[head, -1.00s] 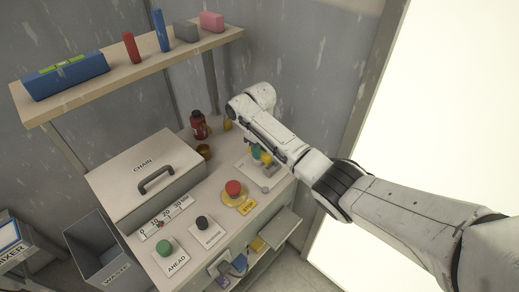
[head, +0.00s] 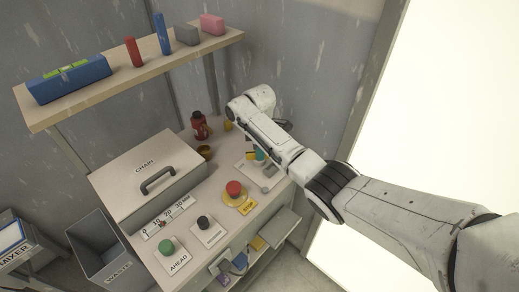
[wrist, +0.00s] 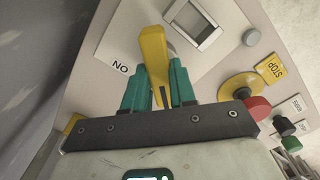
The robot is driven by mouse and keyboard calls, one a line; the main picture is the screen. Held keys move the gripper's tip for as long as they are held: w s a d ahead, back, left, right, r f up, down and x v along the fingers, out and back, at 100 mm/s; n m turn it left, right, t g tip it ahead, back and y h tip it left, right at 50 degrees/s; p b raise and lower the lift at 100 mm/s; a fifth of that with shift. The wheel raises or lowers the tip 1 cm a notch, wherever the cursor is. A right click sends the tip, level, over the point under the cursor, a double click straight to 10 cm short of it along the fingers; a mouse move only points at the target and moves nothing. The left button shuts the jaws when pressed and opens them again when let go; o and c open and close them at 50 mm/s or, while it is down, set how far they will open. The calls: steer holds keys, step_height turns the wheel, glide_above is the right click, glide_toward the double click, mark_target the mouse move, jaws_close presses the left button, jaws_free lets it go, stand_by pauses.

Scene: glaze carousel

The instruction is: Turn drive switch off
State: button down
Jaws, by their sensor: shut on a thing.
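The drive switch shows in the wrist view as a yellow handle (wrist: 154,50) beside a pale plate. A label (wrist: 121,67) on that plate reads ON, upside down in the picture. My gripper (wrist: 159,88) has teal fingers, one on each side of the handle, and is shut on it. In the head view my gripper (head: 259,156) is low over the far right part of the bench, and my arm hides most of the switch. The handle's lower end is hidden between the fingers.
A red stop button (head: 234,189) on a yellow base is close to my gripper. Black (head: 203,222) and green (head: 166,246) buttons are nearer. The chain box (head: 150,178) is at left, a red bottle (head: 199,125) behind. A shelf (head: 120,82) runs above.

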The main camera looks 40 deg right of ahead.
steer(key=n, duration=0.4)
steer(key=shift+n, duration=2.2)
steer(key=c, duration=0.9)
jaws_free()
step_height(320, 180, up, 11)
steer(key=shift+f, duration=0.1)
